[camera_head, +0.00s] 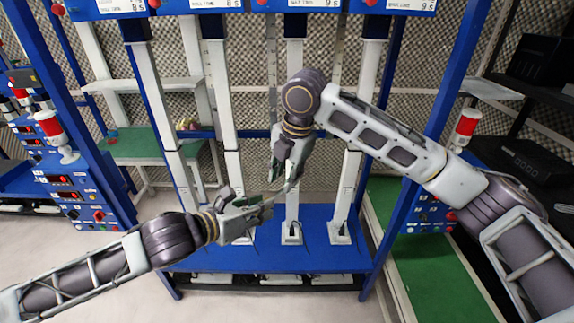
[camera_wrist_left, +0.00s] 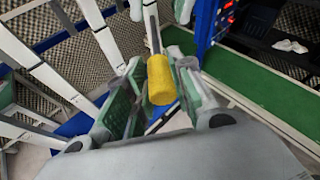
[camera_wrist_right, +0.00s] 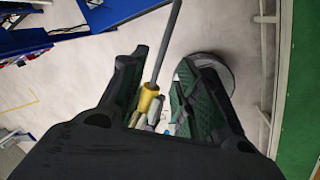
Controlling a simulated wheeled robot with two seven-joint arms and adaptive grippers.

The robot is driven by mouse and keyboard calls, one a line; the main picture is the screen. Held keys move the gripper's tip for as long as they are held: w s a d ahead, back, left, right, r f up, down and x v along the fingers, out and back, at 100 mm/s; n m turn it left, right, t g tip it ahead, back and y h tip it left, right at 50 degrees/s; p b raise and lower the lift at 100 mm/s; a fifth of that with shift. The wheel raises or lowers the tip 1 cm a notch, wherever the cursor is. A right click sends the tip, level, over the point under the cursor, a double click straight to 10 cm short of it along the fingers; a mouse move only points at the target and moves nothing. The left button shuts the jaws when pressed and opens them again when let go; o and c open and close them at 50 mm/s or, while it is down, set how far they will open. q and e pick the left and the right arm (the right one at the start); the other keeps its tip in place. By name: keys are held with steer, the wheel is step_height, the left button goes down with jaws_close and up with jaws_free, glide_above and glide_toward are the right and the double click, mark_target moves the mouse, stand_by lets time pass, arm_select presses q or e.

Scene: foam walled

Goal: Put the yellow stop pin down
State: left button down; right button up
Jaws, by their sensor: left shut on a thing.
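The yellow stop pin has a yellow handle (camera_wrist_left: 160,82) and a thin grey metal rod (camera_wrist_left: 152,30). My left gripper (camera_head: 250,212) is shut on the pin, with the handle between its fingers in the left wrist view. My right gripper (camera_head: 286,172) is just above and to the right of the left one, pointing down, in the head view. In the right wrist view its fingers stand apart, and the pin (camera_wrist_right: 148,98) shows in the gap between them. I cannot see the right fingers touching the pin. In the head view the pin is small and partly hidden.
A blue rack with several white upright posts stands ahead on a blue base shelf (camera_head: 270,260). A green-topped bench (camera_head: 430,260) is at the right, another (camera_head: 135,145) at the left. Control boxes with red-white lamps (camera_head: 50,128) flank the rack. Pale floor is free in front.

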mark_target(281, 191)
steer(key=shift+x, duration=2.4)
jaws_close()
arm_select(q)
steer(key=c, duration=1.1)
jaws_free()
steer(key=shift+c, duration=0.2)
